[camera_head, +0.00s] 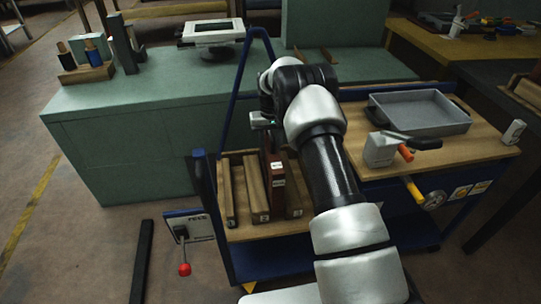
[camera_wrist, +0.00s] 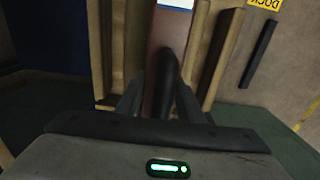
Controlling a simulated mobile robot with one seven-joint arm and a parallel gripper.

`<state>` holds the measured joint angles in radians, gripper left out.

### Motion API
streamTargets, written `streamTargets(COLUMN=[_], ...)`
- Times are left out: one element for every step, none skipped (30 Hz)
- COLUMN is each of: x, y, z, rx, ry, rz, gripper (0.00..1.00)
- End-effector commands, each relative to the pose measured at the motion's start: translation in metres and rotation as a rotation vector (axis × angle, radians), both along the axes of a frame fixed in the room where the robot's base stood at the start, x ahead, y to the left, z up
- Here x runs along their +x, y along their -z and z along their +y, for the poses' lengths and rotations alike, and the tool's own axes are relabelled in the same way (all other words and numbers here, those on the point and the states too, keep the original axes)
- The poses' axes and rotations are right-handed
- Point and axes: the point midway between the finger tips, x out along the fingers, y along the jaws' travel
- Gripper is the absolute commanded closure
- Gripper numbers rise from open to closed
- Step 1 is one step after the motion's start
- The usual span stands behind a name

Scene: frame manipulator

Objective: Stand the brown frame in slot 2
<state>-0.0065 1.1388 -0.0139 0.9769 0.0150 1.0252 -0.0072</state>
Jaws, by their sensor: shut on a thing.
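The brown frame (camera_head: 277,186), a dark reddish-brown upright piece with white labels, is in the wooden slotted rack (camera_head: 238,234) on the cart. It appears upright between the middle and right wooden dividers; I cannot tell whether its lower edge touches the rack floor. The small marks on the divider ends are too small to read surely. In the wrist view the frame (camera_wrist: 166,38) runs between wooden dividers, with a white and blue label at the top. My gripper (camera_wrist: 160,98) is shut on it, one dark finger on each side. In the head view my arm hides most of the gripper.
A grey tray (camera_head: 420,112) and a grey clamp-like device with an orange handle (camera_head: 383,149) are on the cart's wooden top, right of my arm. A blue post (camera_head: 236,88) rises behind the rack. A green bench (camera_head: 150,116) stands behind.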

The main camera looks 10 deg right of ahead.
Motion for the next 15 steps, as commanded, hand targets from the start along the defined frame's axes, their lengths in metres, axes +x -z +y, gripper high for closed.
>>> streamTargets(x=[0.001,0.001,0.001,0.001,0.001,0.001,0.002,0.002,0.002,0.002,0.002,0.002,0.002,0.002,0.001], y=[0.009,0.014,0.019,0.022,0.024,0.025,0.026,0.025,0.025,0.025,0.025,0.025,0.025,0.025,0.027], z=[0.000,0.000,0.000,0.000,0.000,0.000,0.000,0.000,0.000,0.000,0.000,0.000,0.000,0.000,0.000], rx=[0.000,0.000,0.000,0.000,0.000,0.000,0.000,0.000,0.000,0.000,0.000,0.000,0.000,0.000,0.000], ry=[0.000,0.000,0.000,0.000,0.000,0.000,0.000,0.000,0.000,0.000,0.000,0.000,0.000,0.000,0.000], rz=[-0.001,-0.001,-0.001,-0.002,-0.003,-0.004,-0.005,-0.005,-0.005,-0.005,-0.005,-0.005,-0.005,-0.004,-0.004], gripper=[1.00,1.00,1.00,1.00,1.00,1.00,1.00,1.00,1.00,1.00,1.00,1.00,1.00,1.00,1.00])
